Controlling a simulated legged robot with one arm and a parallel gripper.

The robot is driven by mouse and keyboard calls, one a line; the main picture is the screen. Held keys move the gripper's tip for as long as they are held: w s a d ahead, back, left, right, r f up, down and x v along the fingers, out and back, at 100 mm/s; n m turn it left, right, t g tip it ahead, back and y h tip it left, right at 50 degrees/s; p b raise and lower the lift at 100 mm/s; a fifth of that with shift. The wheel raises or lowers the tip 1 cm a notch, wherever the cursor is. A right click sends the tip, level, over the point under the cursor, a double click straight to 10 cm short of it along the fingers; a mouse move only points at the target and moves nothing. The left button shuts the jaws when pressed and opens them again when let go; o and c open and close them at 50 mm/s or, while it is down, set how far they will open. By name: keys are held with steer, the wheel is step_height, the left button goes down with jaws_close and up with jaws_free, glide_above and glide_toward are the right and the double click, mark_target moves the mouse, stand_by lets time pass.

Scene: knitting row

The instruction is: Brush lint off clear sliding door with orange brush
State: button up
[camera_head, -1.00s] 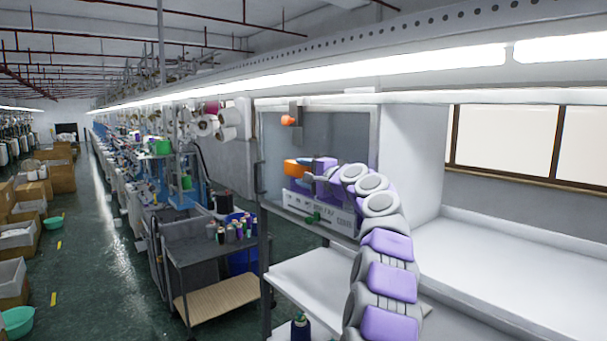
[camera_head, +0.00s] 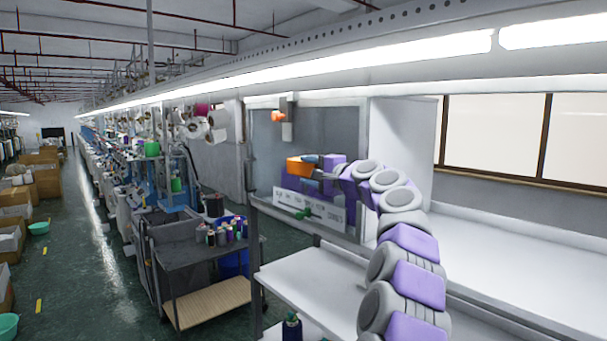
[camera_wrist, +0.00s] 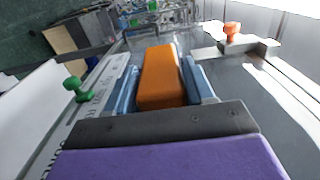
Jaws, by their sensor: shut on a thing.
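My gripper (camera_head: 311,173) is shut on the orange brush (camera_head: 299,166), in front of the clear sliding door (camera_head: 345,137) in the head view. In the wrist view the orange brush (camera_wrist: 161,77) sits between the two blue fingers of my gripper (camera_wrist: 160,84). The brush's bristles are hidden, and I cannot tell whether it touches the door. The clear sliding door also shows in the wrist view (camera_wrist: 255,100), to the right of the brush. I cannot make out any lint on it.
A green knob (camera_head: 303,214) is on the white lettered panel (camera_head: 322,209) below my gripper. An orange fitting (camera_head: 278,116) is at the door's upper left. A cart (camera_head: 200,255) with several thread cones stands at left. A white shelf (camera_head: 315,285) lies below.

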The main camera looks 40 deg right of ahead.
steer(key=s+b, duration=0.1)
steer(key=s, duration=0.7)
steer(key=shift+d, duration=0.3)
stand_by(0.5)
steer(key=shift+w+a+p, duration=0.1)
steer(key=shift+w+p, duration=0.65)
steer(key=shift+w, duration=1.05)
steer(key=shift+w+r, duration=0.1)
